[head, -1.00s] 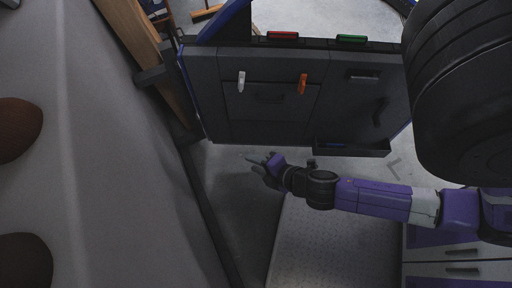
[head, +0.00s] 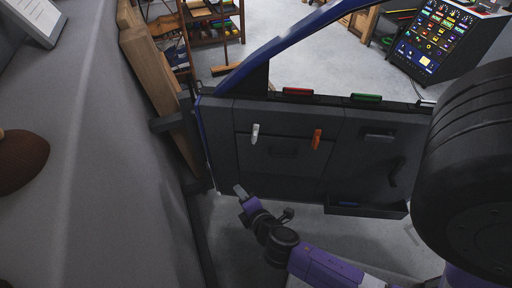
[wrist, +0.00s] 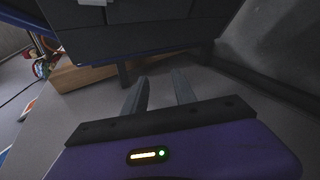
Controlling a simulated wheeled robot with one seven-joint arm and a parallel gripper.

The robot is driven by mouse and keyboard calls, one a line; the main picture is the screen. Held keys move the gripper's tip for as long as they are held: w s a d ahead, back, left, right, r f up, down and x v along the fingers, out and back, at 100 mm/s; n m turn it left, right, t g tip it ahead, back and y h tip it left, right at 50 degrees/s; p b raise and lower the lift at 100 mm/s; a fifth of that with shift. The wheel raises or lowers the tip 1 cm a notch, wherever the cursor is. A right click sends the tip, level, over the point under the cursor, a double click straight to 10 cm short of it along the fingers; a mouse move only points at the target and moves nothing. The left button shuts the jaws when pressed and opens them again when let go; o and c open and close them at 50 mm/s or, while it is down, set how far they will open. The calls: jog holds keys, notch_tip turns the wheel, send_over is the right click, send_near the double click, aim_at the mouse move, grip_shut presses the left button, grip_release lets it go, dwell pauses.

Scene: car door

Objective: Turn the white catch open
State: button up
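The white catch (head: 255,133) is a small upright lever on the upper left of the dark door panel (head: 225,160) in the head view. My gripper (head: 239,190) is below the catch and near the panel's lower left edge, apart from the catch. In the wrist view the two fingers (wrist: 160,92) stand apart with nothing between them. The wrist view shows the lower part of the door panel (wrist: 140,35) ahead of the fingers; I cannot make out the catch there.
An orange catch (head: 317,139) sits right of the white one. Red (head: 298,92) and green (head: 366,97) pieces lie along the door's top edge. A tray (head: 368,209) juts from the lower right. A large tyre (head: 470,170) stands at right. A wooden beam (head: 160,90) is at left.

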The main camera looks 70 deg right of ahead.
aim_at(254, 139)
jog(key=shift+w+d+r+n+g+h+b, duration=0.4)
jog(key=shift+d+r+n+g+h, duration=0.75)
jog(key=shift+d, duration=2.3)
jog(key=shift+w+d+r+n+g+h+b, duration=0.25)
jog(key=shift+w+d+r+n+g+h, duration=0.35)
jog(key=shift+d+n+h, duration=2.05)
jog(key=shift+w+d+r+n+g+h+b, duration=0.25)
jog(key=shift+w+d+r+g+h, duration=0.45)
jog(key=shift+d, duration=3.6)
jog(key=shift+s+r+g, duration=0.1)
jog(key=shift+s+g, duration=0.05)
jog(key=shift+g, duration=0.1)
grip_shut()
